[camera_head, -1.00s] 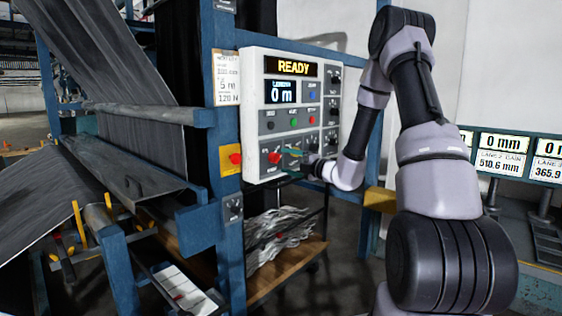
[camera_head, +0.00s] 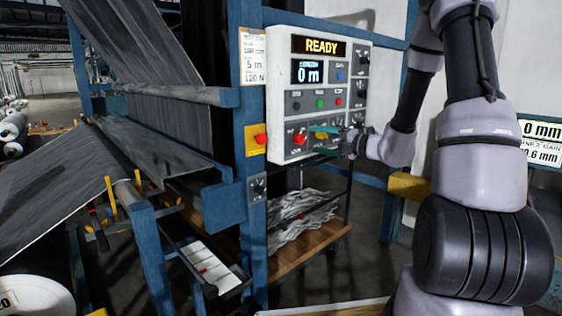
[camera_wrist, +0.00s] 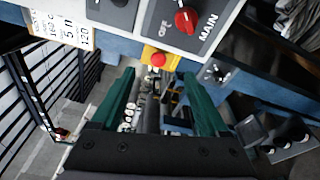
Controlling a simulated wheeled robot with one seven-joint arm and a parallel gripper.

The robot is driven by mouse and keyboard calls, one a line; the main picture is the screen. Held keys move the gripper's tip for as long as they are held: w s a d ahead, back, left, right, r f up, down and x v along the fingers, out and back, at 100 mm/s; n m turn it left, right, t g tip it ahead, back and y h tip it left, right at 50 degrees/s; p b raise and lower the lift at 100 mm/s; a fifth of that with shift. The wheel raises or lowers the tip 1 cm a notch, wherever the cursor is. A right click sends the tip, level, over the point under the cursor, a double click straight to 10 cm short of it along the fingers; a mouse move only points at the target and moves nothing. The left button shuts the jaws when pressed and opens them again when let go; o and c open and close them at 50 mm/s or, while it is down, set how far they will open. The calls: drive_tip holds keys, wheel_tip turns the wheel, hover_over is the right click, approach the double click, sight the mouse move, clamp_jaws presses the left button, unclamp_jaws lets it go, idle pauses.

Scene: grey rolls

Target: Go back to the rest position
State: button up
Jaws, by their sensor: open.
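My gripper (camera_head: 326,141) is in front of the lower right part of the white control panel (camera_head: 283,72) in the head view. Its two green fingers are apart with nothing between them. In the wrist view my gripper (camera_wrist: 158,74) also shows open and empty. The red MAIN knob (camera_wrist: 187,20) is beyond the fingertips there, apart from them. In the head view this red knob (camera_head: 299,139) sits just left of the fingers. The panel display (camera_head: 319,46) reads READY, with 0 m below it. My arm reaches in from the right.
A red button on a yellow plate (camera_head: 261,140) is on the blue post left of the panel. The loom frame with grey cloth (camera_head: 150,120) fills the left. A cart with a wooden shelf (camera_head: 318,240) stands below the panel. A white roll (camera_head: 38,292) is at lower left.

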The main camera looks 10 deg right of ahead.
drive_tip(key=s+a+r+n+g+h, duration=0.1)
drive_tip(key=s+a+r+n+g, duration=0.25)
drive_tip(key=s+n, duration=0.6)
drive_tip(key=s+a+r+n+g+h, duration=0.1)
drive_tip(key=s+a+r+n+g, duration=0.3)
drive_tip(key=s+n, duration=0.55)
drive_tip(key=s+d+r+n+t+h, duration=0.2)
drive_tip(key=s+d+r+n+h, duration=0.3)
drive_tip(key=n, duration=1.4)
drive_tip(key=s+d+h, duration=0.3)
drive_tip(key=s+d, duration=0.1)
drive_tip(key=d, duration=0.1)
drive_tip(key=shift+s+t+h, duration=0.15)
drive_tip(key=shift+t+h, duration=0.15)
drive_tip(key=shift+t, duration=0.05)
drive_tip(key=shift+d+r, duration=0.1)
